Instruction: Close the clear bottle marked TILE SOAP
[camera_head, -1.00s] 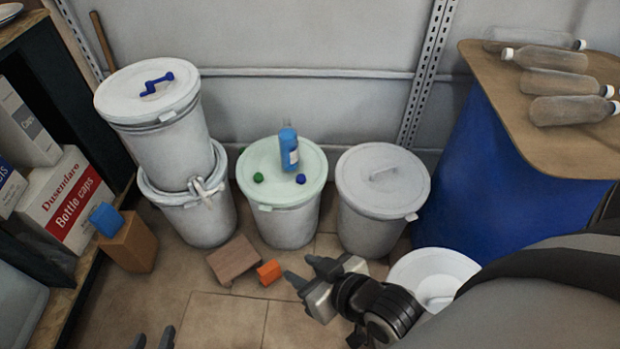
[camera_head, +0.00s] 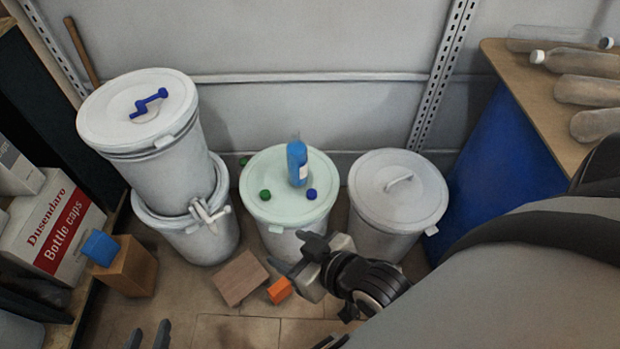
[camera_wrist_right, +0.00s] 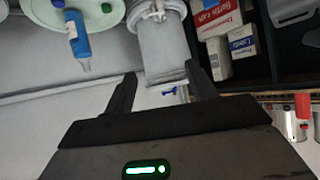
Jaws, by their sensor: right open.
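A bottle with blue contents and a clear top (camera_head: 298,162) stands upright on the pale green drum lid (camera_head: 281,210). Its label is too small to read, and I see no cap on it. A green cap (camera_head: 265,195) and a dark blue cap (camera_head: 312,194) lie on the lid in front of it. The bottle also shows in the right wrist view (camera_wrist_right: 78,38), left of the fingers. My right gripper (camera_head: 289,250) is open and empty, in front of the lid and apart from the bottle. My left gripper (camera_head: 149,337) is open and empty at the bottom edge.
Stacked grey drums (camera_head: 150,170) stand left, with a blue crank on top. A lidded grey drum (camera_head: 390,215) stands right. A wooden block (camera_head: 240,277) and an orange block (camera_head: 280,290) lie on the floor.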

